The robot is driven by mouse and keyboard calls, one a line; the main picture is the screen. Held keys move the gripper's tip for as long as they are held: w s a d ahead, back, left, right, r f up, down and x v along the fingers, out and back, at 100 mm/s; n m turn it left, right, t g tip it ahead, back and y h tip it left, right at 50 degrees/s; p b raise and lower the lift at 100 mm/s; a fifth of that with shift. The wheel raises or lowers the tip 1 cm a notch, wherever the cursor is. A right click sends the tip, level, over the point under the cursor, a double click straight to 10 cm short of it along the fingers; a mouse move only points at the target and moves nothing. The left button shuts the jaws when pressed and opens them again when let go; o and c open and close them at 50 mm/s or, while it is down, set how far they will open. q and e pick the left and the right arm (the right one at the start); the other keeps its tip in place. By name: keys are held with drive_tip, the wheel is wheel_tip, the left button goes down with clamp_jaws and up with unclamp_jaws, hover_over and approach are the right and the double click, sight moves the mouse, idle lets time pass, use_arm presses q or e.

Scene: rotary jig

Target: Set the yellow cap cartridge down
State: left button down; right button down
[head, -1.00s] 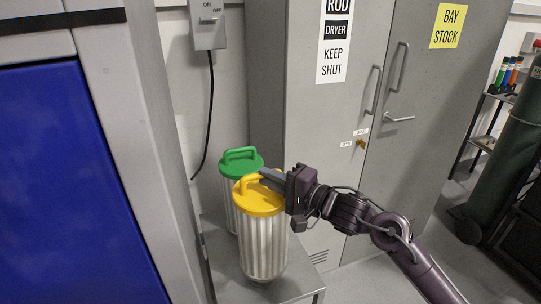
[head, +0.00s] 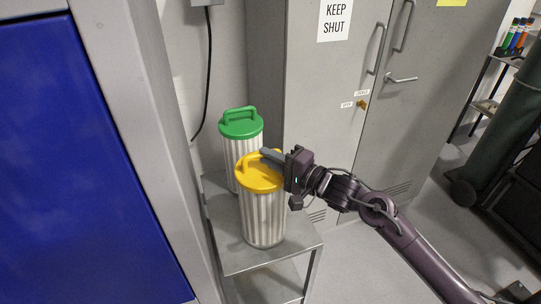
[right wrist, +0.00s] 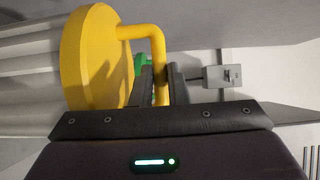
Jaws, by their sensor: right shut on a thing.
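The yellow cap cartridge (head: 263,215), a pleated white cylinder with a yellow lid and loop handle, is upright over the front part of the grey metal stand (head: 229,250). Its base appears at or very near the stand's top; contact cannot be told for sure. My right gripper (head: 272,157) comes in from the right and is shut on the yellow handle. In the right wrist view, the fingers (right wrist: 165,84) close around the handle beside the yellow lid (right wrist: 88,60). My left gripper is not in view.
A green cap cartridge (head: 241,126) stands behind the yellow one, partly hidden by it. A blue-panelled machine (head: 80,160) is at left, grey cabinets (head: 330,85) behind and right. Bare stand top shows at the front and right.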

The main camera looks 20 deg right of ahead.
drive_tip(key=c, duration=1.4)
unclamp_jaws()
drive_tip(key=shift+s, duration=0.1)
drive_tip(key=shift+r, duration=0.15)
drive_tip(key=shift+s+d, duration=0.2)
drive_tip(key=b+v, duration=0.2)
drive_tip(key=v, duration=0.9)
drive_tip(key=shift+s, duration=0.25)
drive_tip(key=shift+d, duration=0.1)
